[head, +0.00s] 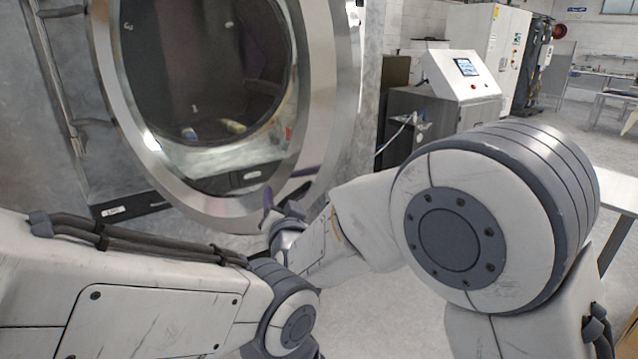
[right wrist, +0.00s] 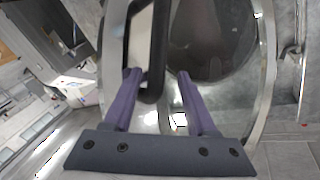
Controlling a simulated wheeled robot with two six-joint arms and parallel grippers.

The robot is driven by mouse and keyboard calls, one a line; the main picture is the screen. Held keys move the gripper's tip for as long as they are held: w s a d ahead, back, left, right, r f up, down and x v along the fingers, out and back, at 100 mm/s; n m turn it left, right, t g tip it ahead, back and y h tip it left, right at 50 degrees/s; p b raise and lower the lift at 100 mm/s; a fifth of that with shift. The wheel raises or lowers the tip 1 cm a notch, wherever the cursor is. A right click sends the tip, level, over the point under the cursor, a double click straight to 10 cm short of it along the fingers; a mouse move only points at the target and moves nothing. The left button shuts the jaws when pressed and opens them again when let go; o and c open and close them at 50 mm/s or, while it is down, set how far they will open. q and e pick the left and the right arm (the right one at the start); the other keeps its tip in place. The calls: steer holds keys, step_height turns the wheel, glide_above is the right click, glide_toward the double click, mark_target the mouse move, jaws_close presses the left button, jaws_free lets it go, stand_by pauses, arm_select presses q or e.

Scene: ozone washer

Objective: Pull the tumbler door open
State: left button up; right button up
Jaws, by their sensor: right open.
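The tumbler door (head: 325,110) is a large round door with a broad shiny metal ring and dark glass, at the upper left of the head view. I cannot tell whether it stands ajar. Its black bar handle (right wrist: 158,45) shows in the right wrist view. My right gripper (head: 281,203) is at the lower right of the door ring. In the right wrist view its two purple fingers (right wrist: 158,76) are open, with the handle's lower end between them, nearer the left finger. I cannot tell whether they touch. My left arm crosses the lower left; its gripper is out of view.
A grey cabinet with a white control panel (head: 463,75) stands right of the door. Tall white cabinets (head: 487,45) are behind it. A pale table (head: 615,188) is at the right edge. Grey floor (head: 400,310) shows between my arms.

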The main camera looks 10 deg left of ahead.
mark_target(320, 166)
steer(key=shift+t, duration=0.3)
steer(key=d+r, duration=0.2)
steer(key=s+d+r, duration=0.1)
steer(key=d+r, duration=0.1)
steer(key=d, duration=0.1)
steer(key=s+d+r+b, duration=0.1)
steer(key=d+r, duration=0.1)
steer(key=d, duration=0.1)
steer(key=shift+r, duration=0.4)
steer(key=shift+s+d+r, duration=0.3)
steer(key=shift+s+d, duration=0.05)
steer(key=shift+d, duration=0.3)
